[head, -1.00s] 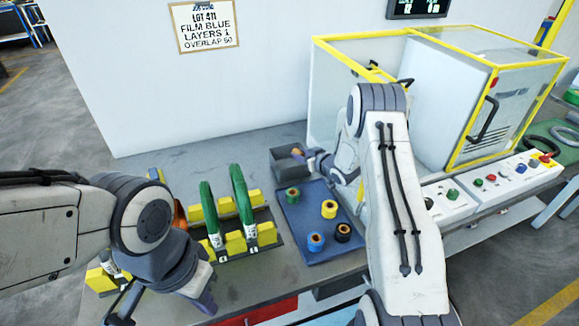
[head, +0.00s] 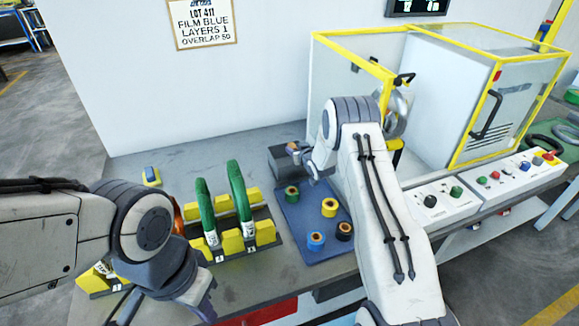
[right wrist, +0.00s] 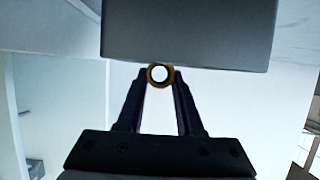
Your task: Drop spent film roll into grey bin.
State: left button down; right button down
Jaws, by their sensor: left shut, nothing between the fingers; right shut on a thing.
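The grey bin (head: 281,168) stands on the table behind the blue mat in the head view. Its plain grey wall (right wrist: 187,35) fills the top of the right wrist view. My right gripper (head: 297,150) is at the bin's right side in the head view, shut on a spent film roll (right wrist: 151,77), a small brown-orange ring at the fingertips. The roll overlaps the wall's edge in the right wrist view; I cannot tell whether it touches. My left gripper (head: 203,306) is low at the table's front edge, shut and empty, its tips partly hidden.
A blue mat (head: 290,228) holds several film rolls in green, yellow, blue and dark colours. Two green coils (head: 241,195) stand upright in a yellow-block rack to its left. A yellow-framed machine (head: 450,90) and control boxes (head: 440,203) are on the right.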

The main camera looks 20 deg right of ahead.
jog(key=shift+f, duration=0.15)
jog(key=shift+c, duration=2.4)
grip_release()
jog(key=shift+s, duration=0.1)
jog(key=b+v, duration=0.1)
jog(key=v, duration=0.9)
jog(key=shift+s, duration=0.15)
